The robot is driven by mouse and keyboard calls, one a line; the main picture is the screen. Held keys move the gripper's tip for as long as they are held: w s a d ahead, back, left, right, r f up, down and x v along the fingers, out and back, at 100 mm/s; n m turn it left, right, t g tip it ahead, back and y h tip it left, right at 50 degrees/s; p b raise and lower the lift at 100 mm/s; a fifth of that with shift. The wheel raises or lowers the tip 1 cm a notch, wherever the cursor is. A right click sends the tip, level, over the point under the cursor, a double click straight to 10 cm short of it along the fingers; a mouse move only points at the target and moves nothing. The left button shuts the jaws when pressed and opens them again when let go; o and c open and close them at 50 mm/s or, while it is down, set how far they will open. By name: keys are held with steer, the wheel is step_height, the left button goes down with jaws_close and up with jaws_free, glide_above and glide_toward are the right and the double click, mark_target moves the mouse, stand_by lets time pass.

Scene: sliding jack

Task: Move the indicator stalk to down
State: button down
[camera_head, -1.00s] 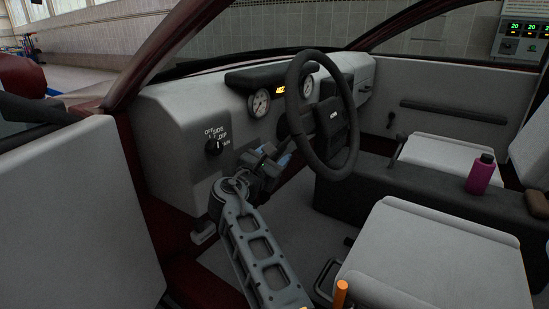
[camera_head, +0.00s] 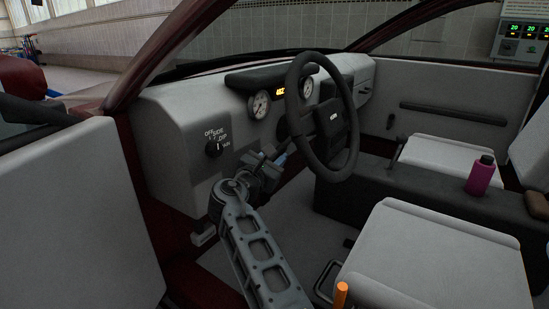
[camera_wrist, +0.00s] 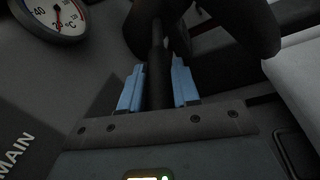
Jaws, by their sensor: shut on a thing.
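The steering wheel (camera_head: 320,160) stands in front of the dashboard. The indicator stalk (camera_wrist: 157,58) is a thin dark rod in the wrist view, running from the dark column area down between my blue fingers. My gripper (camera_wrist: 157,86) has one finger on each side of the stalk and is shut on it. In the head view my gripper (camera_head: 279,160) is left of the wheel and close to its rim. There the stalk is too small and too hidden by gripper and wheel to make out its position.
A light-switch knob (camera_head: 214,148) is on the dashboard left of my gripper. Gauges (camera_head: 258,104) sit above it. Seats (camera_head: 435,255) and a pink bottle (camera_head: 481,174) are to the right. The door panel (camera_head: 75,215) is at the left.

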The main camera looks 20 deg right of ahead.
steer(key=shift+r, duration=0.1)
steer(key=p, duration=0.1)
steer(key=r+p, duration=0.1)
steer(key=g+p, duration=0.1)
steer(key=p, duration=0.1)
steer(key=shift+w+a+r+m, duration=0.25)
steer(key=shift+a+r+m, duration=0.05)
steer(key=shift+a+r, duration=0.1)
steer(key=shift+g, duration=0.3)
steer(key=shift+f, duration=0.15)
steer(key=c, duration=0.9)
jaws_free()
steer(key=p+v, duration=0.1)
steer(key=v, duration=0.6)
steer(key=shift+s+a, duration=0.25)
steer(key=shift+s, duration=0.05)
